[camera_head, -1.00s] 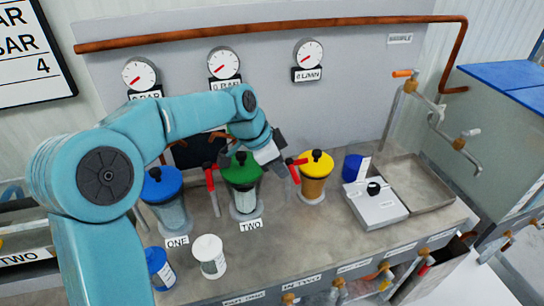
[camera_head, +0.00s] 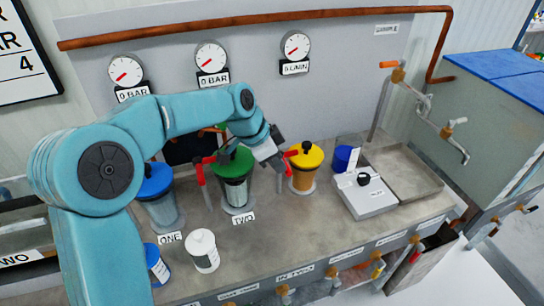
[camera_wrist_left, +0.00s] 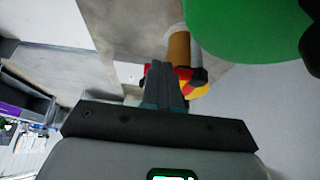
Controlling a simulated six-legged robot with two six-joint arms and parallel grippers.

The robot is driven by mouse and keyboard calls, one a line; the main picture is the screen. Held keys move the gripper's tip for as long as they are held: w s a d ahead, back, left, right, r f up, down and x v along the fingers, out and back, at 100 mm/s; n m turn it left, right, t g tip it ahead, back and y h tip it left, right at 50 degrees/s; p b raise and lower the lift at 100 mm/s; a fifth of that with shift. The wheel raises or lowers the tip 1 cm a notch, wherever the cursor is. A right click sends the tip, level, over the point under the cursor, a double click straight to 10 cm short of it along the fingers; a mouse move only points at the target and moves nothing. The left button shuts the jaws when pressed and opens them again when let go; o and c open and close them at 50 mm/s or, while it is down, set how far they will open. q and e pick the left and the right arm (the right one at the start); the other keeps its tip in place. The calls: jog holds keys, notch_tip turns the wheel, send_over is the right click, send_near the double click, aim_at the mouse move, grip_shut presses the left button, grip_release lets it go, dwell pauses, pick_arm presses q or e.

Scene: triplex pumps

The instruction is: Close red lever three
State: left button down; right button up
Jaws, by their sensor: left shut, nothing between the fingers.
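The red lever (camera_head: 290,153) stands beside the yellow-lidded canister (camera_head: 307,157), third in the row. My left gripper (camera_head: 279,164) is shut and empty, just left of this lever and right of the green-lidded canister (camera_head: 235,163) marked TWO. In the left wrist view, the shut fingers (camera_wrist_left: 164,84) point toward red and yellow parts (camera_wrist_left: 193,84) that they partly cover. I cannot tell whether the fingertips touch the lever. The green lid (camera_wrist_left: 245,28) is close by at the upper right of that view. My right gripper is not in view.
A blue-lidded canister (camera_head: 158,183) marked ONE stands at the left. Another red lever (camera_head: 201,174) stands between it and canister TWO. A white cup (camera_head: 203,249) and a grey box (camera_head: 366,197) are on the bench. The front bench top is mostly clear.

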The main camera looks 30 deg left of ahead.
pick_arm(q)
jog(key=p+v, duration=0.1)
jog(key=v, duration=1.5)
jog(key=shift+a, duration=0.15)
jog(key=shift+s, duration=0.25)
